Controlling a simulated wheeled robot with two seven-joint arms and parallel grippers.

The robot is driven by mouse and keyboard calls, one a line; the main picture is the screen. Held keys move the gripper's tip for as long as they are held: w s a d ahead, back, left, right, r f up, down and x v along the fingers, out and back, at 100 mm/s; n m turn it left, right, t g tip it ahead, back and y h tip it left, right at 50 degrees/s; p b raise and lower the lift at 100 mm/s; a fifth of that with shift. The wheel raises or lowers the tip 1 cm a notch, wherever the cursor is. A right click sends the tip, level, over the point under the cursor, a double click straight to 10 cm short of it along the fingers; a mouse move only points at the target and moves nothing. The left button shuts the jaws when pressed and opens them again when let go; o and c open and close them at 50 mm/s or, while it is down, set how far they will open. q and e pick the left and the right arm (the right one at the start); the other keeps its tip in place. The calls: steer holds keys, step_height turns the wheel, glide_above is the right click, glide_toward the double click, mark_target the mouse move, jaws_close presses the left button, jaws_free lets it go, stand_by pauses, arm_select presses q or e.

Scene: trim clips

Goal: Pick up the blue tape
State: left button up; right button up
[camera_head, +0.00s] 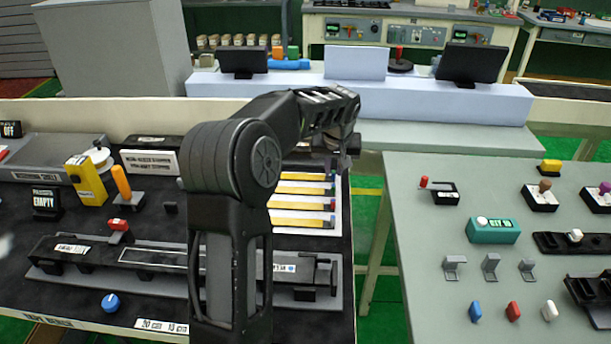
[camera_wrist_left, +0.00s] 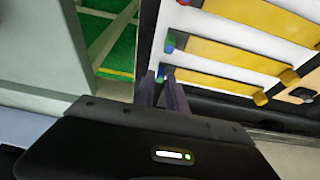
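Several yellow strips with small coloured ends lie side by side in a white tray (camera_head: 342,215) right of centre in the head view. The farthest strip, which I take as the blue tape (camera_head: 305,176), has a blue end on its right. In the left wrist view, a blue end (camera_wrist_left: 163,69) shows just beyond my fingertips. My left gripper (camera_head: 345,148) is at the tray's far right corner; its two fingers (camera_wrist_left: 161,88) are close together by that blue end. Whether they touch or grip it cannot be seen. My right gripper is not in view.
My left arm hides part of the tray and the dark table. A grey table (camera_head: 430,250) with small clips, blocks and a teal box (camera_head: 493,231) stands to the right, across a gap with green floor (camera_head: 368,215). A pale raised shelf (camera_head: 440,100) lies behind.

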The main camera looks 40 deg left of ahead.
arm_select(q)
steer(key=shift+w+a+f, duration=0.15)
steer(key=shift+f, duration=0.4)
steer(key=shift+c, duration=0.4)
jaws_close()
